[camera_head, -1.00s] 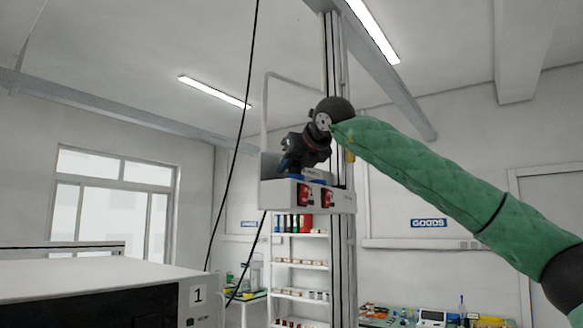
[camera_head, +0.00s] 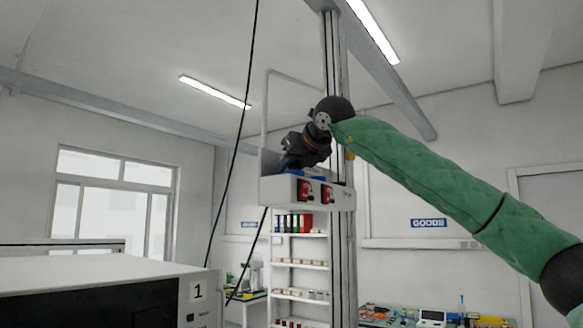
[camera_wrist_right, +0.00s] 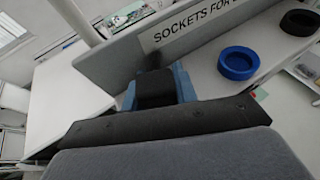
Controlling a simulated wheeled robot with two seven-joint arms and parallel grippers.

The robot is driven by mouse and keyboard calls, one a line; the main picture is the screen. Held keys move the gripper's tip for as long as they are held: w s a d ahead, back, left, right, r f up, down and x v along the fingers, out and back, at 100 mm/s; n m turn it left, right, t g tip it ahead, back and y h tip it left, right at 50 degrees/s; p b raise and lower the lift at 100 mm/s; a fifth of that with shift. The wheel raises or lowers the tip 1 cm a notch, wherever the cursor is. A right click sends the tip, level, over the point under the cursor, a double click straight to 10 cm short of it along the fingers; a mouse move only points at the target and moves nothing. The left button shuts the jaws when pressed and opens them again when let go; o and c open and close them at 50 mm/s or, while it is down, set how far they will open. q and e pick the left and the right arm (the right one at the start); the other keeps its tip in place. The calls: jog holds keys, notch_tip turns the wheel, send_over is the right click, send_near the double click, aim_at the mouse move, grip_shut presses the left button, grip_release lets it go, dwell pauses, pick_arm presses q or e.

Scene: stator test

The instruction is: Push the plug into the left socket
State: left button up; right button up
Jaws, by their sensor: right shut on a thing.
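My right gripper (camera_head: 292,163) points down over the white socket box (camera_head: 280,190), which hangs on a vertical post. It is shut on a blue plug (camera_wrist_right: 184,84), seen beyond the dark gripper body in the right wrist view. The plug is close above or at the box top, left of a blue ring-shaped socket (camera_wrist_right: 237,63). A black ring (camera_wrist_right: 299,22) lies further right. The plug's lower end and whatever is under it are hidden, so I cannot tell whether it is seated. My left gripper is not in view.
The box has an upright back wall with a label (camera_wrist_right: 195,22) reading "SOCKETS FOR", and two red switches (camera_head: 304,190) on its front. A white cabinet (camera_head: 110,275) marked 1 stands at the lower left. A black cable (camera_head: 240,130) hangs left of the box.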

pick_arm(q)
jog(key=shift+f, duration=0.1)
pick_arm(e)
jog(key=o, duration=1)
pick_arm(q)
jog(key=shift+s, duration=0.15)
pick_arm(e)
jog(key=shift+o, duration=0.2)
jog(key=shift+d, duration=0.15)
